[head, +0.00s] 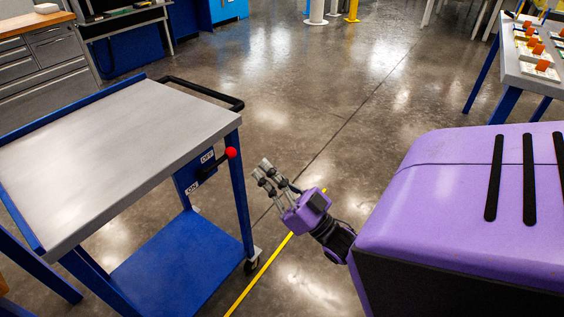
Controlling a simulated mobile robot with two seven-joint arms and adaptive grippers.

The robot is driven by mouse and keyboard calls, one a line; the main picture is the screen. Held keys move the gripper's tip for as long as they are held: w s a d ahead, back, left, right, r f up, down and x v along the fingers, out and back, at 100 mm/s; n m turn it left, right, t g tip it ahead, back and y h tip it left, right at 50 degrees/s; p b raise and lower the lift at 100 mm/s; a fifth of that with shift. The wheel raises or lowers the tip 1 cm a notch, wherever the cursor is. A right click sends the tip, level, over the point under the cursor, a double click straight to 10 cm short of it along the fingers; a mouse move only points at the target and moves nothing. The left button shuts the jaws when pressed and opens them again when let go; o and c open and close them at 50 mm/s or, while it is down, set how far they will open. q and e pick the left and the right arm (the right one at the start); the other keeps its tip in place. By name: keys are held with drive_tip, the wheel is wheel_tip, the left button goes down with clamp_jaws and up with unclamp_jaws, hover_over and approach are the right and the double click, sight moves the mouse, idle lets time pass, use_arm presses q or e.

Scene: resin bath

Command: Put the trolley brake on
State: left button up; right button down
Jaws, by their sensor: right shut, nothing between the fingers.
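The trolley (110,140) stands at the left, with a grey top, blue legs and a blue lower shelf (175,268). Its brake lever has a red knob (231,153) on a blue panel (187,178) below the top's right edge. The panel carries an OFF label (207,156) above and an ON label (191,188) below; the lever points up to the right, the knob level with OFF. My right gripper (266,172) is shut and empty, just right of the trolley's leg, a little lower than the knob and apart from it. My left gripper is not in view.
A black push handle (202,92) sticks out at the trolley's back end. A caster (251,266) stands near a yellow floor line (262,270). Grey drawers (45,62) are behind at left, a workbench (530,75) at upper right. The floor between is clear.

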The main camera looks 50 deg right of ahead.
wheel_tip(320, 180, up, 5)
hover_over(235, 154)
drive_tip(key=s+a, duration=0.2)
drive_tip(key=s, duration=0.1)
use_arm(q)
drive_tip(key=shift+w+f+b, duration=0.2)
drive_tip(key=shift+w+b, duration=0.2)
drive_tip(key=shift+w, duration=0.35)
use_arm(e)
wheel_tip(235, 154, down, 4)
drive_tip(key=shift+w+r+y, duration=0.1)
drive_tip(key=shift+w+y, duration=0.05)
drive_tip(key=shift+y, duration=0.15)
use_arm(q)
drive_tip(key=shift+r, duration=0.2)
use_arm(e)
drive_tip(key=shift+f+m+h, duration=0.25)
drive_tip(key=shift+m+h, duration=0.25)
